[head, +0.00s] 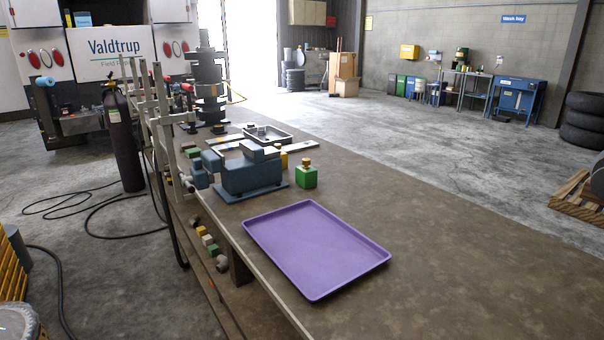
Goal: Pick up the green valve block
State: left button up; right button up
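A green valve block (306,178) with a yellow-orange knob on top stands upright on the brown workbench (450,250). It is just right of a blue-grey vise (250,173) and beyond the purple tray (315,247). Its front and top show clearly, and nothing covers it. Smaller green pieces show left of the vise (193,153) and along the bench's left side (213,250); I cannot tell what they are. Neither of my grippers is in view.
The purple tray is empty. A yellow piece (284,159) stands behind the vise, near a grey tray (268,138). A tall dark stacked assembly (207,85) and upright metal clamps (163,110) line the bench's far left. The bench right of the block is clear.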

aim_at(307, 177)
jog(key=z, duration=0.3)
jog(key=i+j+z, duration=0.1)
jog(key=z, duration=0.35)
jog(key=j+z, duration=0.3)
jog(key=z, duration=0.15)
jog(key=i+j+z, duration=0.1)
jog(key=j+z, duration=0.15)
jog(key=z, duration=0.15)
jog(key=j+z, duration=0.25)
jog(key=z, duration=0.2)
